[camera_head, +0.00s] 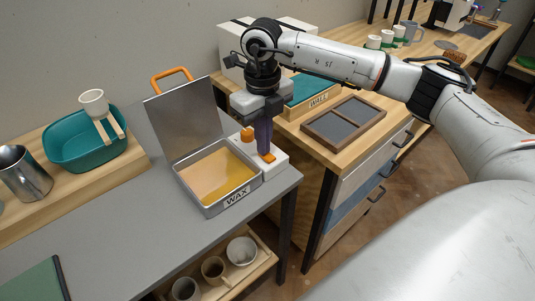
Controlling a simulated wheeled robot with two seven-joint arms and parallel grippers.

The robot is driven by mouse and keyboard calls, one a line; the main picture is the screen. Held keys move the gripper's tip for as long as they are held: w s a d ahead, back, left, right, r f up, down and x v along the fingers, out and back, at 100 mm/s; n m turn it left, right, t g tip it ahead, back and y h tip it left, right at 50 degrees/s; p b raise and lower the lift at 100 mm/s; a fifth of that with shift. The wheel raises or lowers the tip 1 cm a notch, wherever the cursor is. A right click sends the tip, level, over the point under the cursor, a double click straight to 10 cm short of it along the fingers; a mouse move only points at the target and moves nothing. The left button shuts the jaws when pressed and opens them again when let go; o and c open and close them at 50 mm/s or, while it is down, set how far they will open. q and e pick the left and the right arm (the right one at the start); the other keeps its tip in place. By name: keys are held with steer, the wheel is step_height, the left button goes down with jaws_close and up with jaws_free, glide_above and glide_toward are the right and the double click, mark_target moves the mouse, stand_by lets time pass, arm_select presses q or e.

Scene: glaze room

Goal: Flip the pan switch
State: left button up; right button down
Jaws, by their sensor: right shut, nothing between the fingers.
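The wax pan (211,201) is a grey metal box with an open lid (186,120) and an orange handle; yellow-orange wax lies inside. A white switch box (276,172) stands at its right side. It carries an orange round knob (247,134) and an orange switch (268,157). My right gripper (265,150) points down over the white box, its fingers shut and empty. The fingertips are close to the orange switch; I cannot tell whether they touch it. The gripper hides part of the box. My left gripper is not in view.
A teal basin (84,148) with a cup stands at left beside a metal pitcher (25,174). Behind the gripper are a white box and a teal water tray (309,92). A divided tray (345,122) lies on the wooden counter.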

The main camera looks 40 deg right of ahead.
steer(key=shift+f, duration=0.2)
steer(key=shift+r, duration=0.15)
step_height(320, 180, up, 7)
steer(key=p, duration=0.5)
stand_by(0.7)
